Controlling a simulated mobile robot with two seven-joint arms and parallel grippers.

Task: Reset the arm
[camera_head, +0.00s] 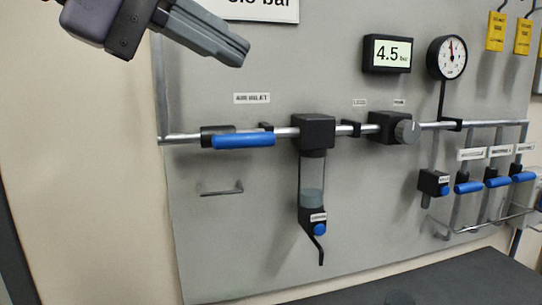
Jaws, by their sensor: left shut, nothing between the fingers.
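My left gripper (240,50) comes in from the top left. Its fingers are shut with nothing between them, and they point right and slightly down. It is in front of the grey panel, above the air inlet valve with the blue handle (244,141), and apart from it. The blue handle lies along the pipe. My right gripper is not in view.
The grey panel (215,235) carries a filter bowl (312,180), a regulator knob (407,131), a display (387,54) reading 4.5 bar and a dial gauge (447,57). Several blue valves are at right. A dark surface (440,282) lies below.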

